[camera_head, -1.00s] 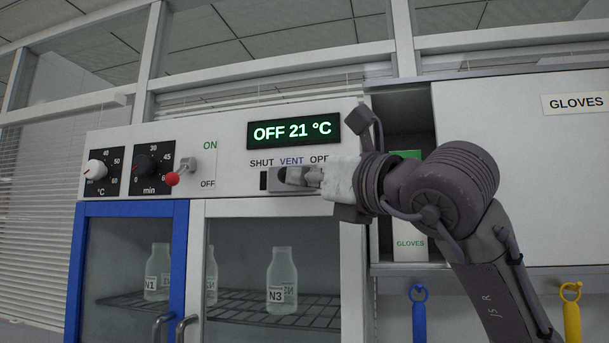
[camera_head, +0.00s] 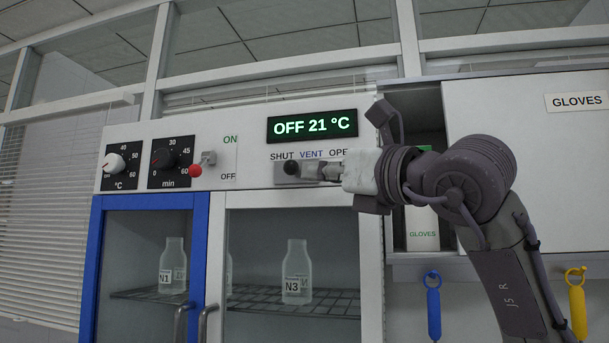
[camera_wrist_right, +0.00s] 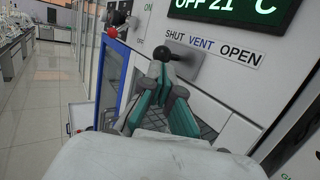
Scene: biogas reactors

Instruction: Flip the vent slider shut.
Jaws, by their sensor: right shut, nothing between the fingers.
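The vent slider (camera_head: 281,178) is a grey plate with a black ball knob (camera_head: 291,168) on the white control panel, below the SHUT, VENT and OPEN labels. Its plate lies under the SHUT end, and no dark slot shows to its left. In the right wrist view the knob (camera_wrist_right: 166,51) stands just beyond my fingertips. My right gripper (camera_head: 304,171) is shut and empty, with its fingertips right beside the knob on its right side. I cannot tell whether they touch it. The fingers hide the right part of the slider. My left gripper is out of view.
A display (camera_head: 312,126) reads OFF 21 °C. Two dials and a red-tipped toggle (camera_head: 197,168) sit left of the slider. Below are a blue-framed door (camera_head: 98,260) and a white-framed door with bottles inside. A glove shelf stands at the right.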

